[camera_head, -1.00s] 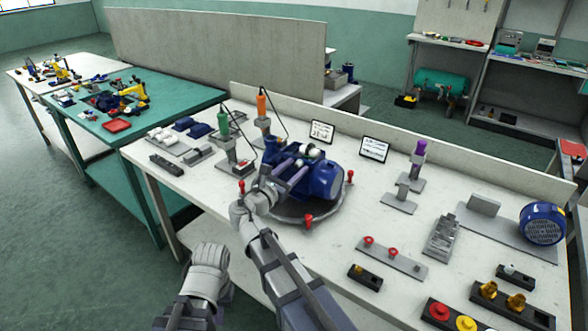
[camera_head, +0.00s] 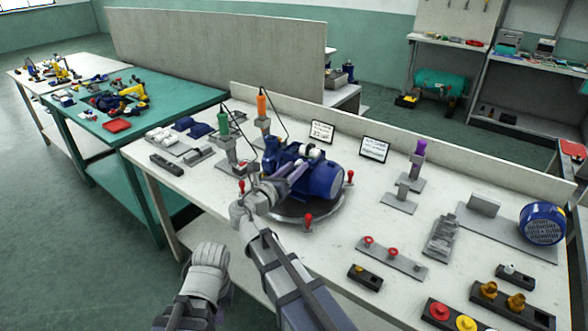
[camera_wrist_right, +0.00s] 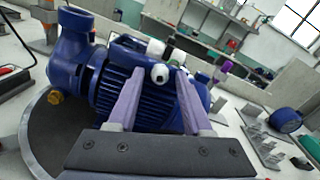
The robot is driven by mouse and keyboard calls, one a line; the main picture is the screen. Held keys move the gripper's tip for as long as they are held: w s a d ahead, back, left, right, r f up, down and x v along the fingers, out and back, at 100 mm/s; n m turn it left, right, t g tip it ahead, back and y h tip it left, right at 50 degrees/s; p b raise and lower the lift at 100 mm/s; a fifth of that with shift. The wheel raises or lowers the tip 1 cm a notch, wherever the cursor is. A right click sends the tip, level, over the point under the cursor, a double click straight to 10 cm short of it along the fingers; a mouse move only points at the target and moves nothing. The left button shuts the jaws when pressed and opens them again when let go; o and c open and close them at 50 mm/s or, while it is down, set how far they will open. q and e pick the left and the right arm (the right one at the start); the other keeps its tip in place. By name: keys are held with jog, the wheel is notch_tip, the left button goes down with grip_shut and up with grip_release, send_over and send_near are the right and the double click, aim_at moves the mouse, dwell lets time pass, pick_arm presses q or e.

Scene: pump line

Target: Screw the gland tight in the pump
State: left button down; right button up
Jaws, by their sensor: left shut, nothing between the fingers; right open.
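The blue pump (camera_head: 318,180) sits on a round dark turntable (camera_head: 280,208); it also fills the middle of the right wrist view (camera_wrist_right: 120,85). A brass hex fitting (camera_wrist_right: 56,97), which looks like the gland, sits in the near side of the pump body at the left of the right wrist view. My right gripper (camera_head: 290,168) is open over the pump. In the right wrist view its lilac fingers (camera_wrist_right: 160,80) stand apart in front of the ribbed motor, with a white round cap beyond them. My left arm is low at the left; its fingers do not show.
Red knobs (camera_head: 308,220) stand round the turntable's rim. Green (camera_head: 223,122) and orange (camera_head: 262,104) handled tools stand behind it at left, a purple one (camera_head: 419,148) at right. Brass fittings (camera_head: 488,289) sit in a dark block at front right.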

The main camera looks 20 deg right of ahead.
jog(key=shift+n, duration=1.7)
grip_shut()
jog(key=shift+m, duration=1.8)
